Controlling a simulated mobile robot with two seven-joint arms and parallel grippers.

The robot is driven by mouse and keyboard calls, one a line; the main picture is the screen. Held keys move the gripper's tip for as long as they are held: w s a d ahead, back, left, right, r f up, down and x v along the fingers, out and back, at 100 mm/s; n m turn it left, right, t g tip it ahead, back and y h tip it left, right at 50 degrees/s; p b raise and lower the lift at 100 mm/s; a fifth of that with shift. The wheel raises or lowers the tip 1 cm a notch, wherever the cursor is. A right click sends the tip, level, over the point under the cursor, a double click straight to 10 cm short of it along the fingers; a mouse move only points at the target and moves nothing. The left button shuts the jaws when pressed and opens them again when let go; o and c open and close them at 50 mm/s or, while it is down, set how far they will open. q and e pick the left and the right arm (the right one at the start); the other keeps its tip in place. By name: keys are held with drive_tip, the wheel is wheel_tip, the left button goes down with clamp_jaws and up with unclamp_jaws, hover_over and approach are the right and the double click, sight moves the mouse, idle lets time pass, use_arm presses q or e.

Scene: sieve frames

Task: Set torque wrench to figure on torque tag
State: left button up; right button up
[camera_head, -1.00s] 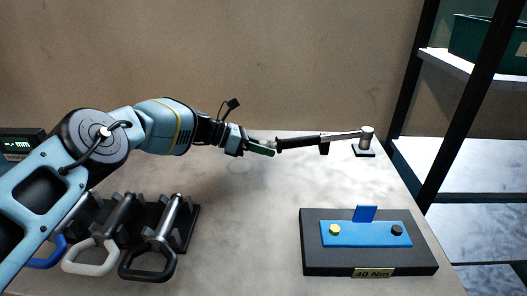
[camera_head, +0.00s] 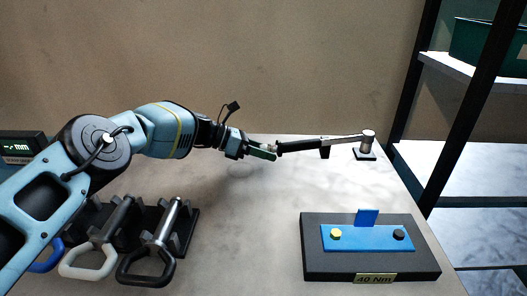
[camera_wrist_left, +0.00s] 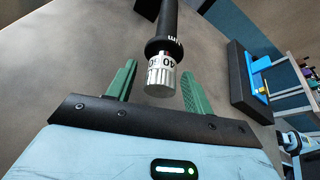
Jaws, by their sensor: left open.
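The torque wrench (camera_head: 300,146) lies near the back of the table, its black handle toward my left gripper. Its far end sits at a metal post on a small dark base (camera_head: 367,146). My left gripper (camera_head: 262,150) is open at the handle's end. In the left wrist view the silver setting knob (camera_wrist_left: 161,75) with black figures, one seemingly 40, is between the green fingers (camera_wrist_left: 157,85), with gaps at both sides. The torque tag (camera_head: 375,279) reads 40 Nm on the front of a dark block. My right gripper is not in view.
A blue plate (camera_head: 366,240) with a yellow and a dark bolt head lies on the dark block (camera_head: 315,262). A display reading mm (camera_head: 20,146) is far left. A shelf (camera_head: 470,75) stands at right.

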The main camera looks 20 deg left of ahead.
use_arm(q)
drive_tip(key=shift+p+v, duration=0.6)
drive_tip(key=shift+v, duration=3.35)
